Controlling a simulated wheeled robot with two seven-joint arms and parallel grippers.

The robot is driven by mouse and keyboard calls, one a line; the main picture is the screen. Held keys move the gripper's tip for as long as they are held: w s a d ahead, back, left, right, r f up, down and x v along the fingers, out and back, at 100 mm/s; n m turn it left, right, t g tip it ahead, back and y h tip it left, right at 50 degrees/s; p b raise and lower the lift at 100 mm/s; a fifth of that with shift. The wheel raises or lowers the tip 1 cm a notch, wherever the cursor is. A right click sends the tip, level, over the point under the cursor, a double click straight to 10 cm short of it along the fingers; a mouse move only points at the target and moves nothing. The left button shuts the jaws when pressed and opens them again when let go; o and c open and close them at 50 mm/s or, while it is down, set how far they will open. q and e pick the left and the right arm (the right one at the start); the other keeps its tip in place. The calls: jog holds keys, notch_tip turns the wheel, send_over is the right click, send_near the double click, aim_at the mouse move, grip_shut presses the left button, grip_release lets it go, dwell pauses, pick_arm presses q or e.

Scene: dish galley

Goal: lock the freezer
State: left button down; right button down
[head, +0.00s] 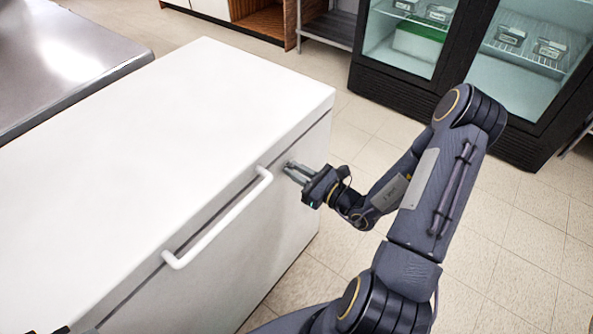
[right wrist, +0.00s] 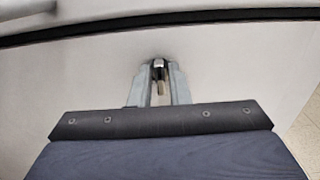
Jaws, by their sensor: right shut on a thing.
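The freezer (head: 150,150) is a white chest with its lid down and a long white bar handle (head: 215,222) on the front. My right gripper (head: 289,168) is at the freezer's front face, to the right of the handle and just below the lid seam. In the right wrist view the gripper (right wrist: 158,72) is shut on a small metal piece, which looks like the lock's key (right wrist: 159,68), at the white front panel. The fingers hide part of it, and I cannot tell which way it is turned. My left gripper is not clearly in view.
A steel counter (head: 60,50) stands beyond the freezer at the upper left. A black glass-door cooler (head: 420,75) stands at the back right. The tiled floor (head: 500,220) right of the freezer is free apart from my right arm.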

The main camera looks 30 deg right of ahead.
jog(key=shift+s+a+f+n+b, duration=0.1)
jog(key=shift+f+n+b, duration=0.05)
jog(key=shift+n+b, duration=4.75)
jog(key=shift+a+f+n+b, duration=0.1)
jog(key=shift+n+b, duration=4)
jog(key=shift+b, duration=1.5)
jog(key=c, duration=1.5)
grip_release()
